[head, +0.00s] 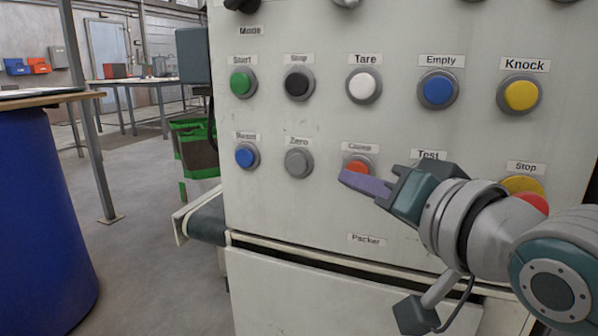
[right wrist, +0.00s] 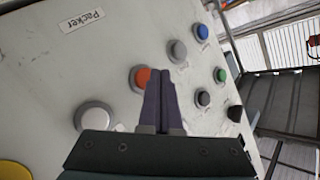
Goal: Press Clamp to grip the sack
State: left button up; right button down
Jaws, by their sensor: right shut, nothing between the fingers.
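The Clamp button is an orange-red push button (head: 357,165) in a grey ring, in the lower row of the panel, under a label (head: 359,147) that reads roughly "Clamp". My right gripper (head: 345,177) is shut and empty, its purple fingertips just in front of the lower part of this button. In the right wrist view the orange button (right wrist: 142,77) shows just left of the shut fingers (right wrist: 165,80), partly hidden by them. I cannot tell whether the fingertips touch it. The sack is not seen. My left gripper is not in view.
Close by on the panel (head: 300,210) are the grey Zero button (head: 298,162), the white Tare button (head: 364,86) and the blue Empty button (head: 438,90). A red button (head: 533,203) stands behind my right arm. A blue drum (head: 40,210) is at the left.

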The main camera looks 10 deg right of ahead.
dwell(0.4)
jog(key=shift+w+d, duration=0.25)
jog(key=shift+w, duration=0.15)
jog(key=shift+w+d, duration=0.2)
jog(key=shift+w, duration=0.05)
dwell(0.5)
jog(key=shift+s+p, duration=0.1)
jog(key=shift+p, duration=0.2)
jog(key=shift+s+a+p, duration=0.45)
jog(key=shift+s+p, duration=0.1)
